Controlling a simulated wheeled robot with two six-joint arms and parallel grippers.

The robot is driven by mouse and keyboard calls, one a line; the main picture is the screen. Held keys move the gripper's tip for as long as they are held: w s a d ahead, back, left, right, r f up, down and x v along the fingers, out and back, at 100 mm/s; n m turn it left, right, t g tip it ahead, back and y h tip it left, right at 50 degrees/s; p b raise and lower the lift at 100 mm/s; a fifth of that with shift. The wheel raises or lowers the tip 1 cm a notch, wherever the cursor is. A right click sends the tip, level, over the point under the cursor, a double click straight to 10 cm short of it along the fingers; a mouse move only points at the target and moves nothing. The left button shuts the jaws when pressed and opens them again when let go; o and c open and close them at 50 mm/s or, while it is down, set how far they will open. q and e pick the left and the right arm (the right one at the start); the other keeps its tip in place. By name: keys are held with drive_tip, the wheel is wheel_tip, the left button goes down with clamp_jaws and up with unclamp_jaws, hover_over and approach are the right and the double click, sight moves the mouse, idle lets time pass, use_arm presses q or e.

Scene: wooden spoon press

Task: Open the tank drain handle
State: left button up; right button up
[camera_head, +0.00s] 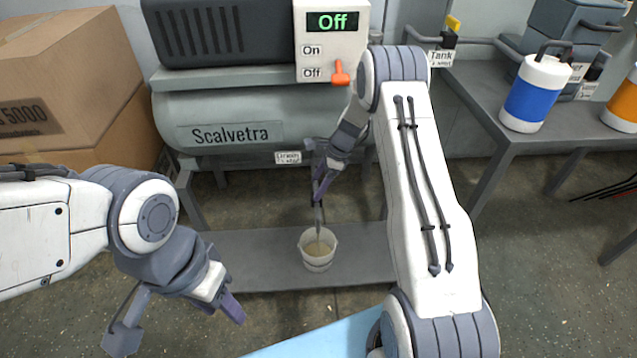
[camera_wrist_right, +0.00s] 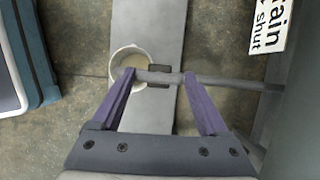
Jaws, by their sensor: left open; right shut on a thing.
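The grey tank marked Scalvetra (camera_head: 230,110) stands at the back, with a drain label (camera_head: 288,157) below it. In the right wrist view, part of this label (camera_wrist_right: 270,25) reads "ain" and "shut". A thin grey drain pipe (camera_wrist_right: 230,82) runs between my right fingers, with a dark drain handle (camera_wrist_right: 158,70) on it. My right gripper (camera_wrist_right: 158,78) is shut on the handle, one purple finger on each side. It also shows below the tank in the head view (camera_head: 320,190), where the handle is mostly hidden. My left gripper (camera_head: 230,305) is open and empty at lower left.
A white bucket (camera_head: 318,262) stands on a low grey shelf (camera_head: 260,270) under the drain. The control panel (camera_head: 310,45) reads Off, with an orange lever (camera_head: 340,73). Cardboard boxes (camera_head: 75,75) stand left; a bench with a blue-and-white jug (camera_head: 538,95) stands right.

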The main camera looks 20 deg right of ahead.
drive_tip(key=shift+s, duration=0.1)
drive_tip(key=o, duration=1.2)
drive_tip(key=shift+o, duration=0.2)
drive_tip(key=p+v, duration=0.4)
drive_tip(key=v, duration=0.6)
drive_tip(key=shift+r, duration=0.2)
drive_tip(key=shift+d, duration=0.15)
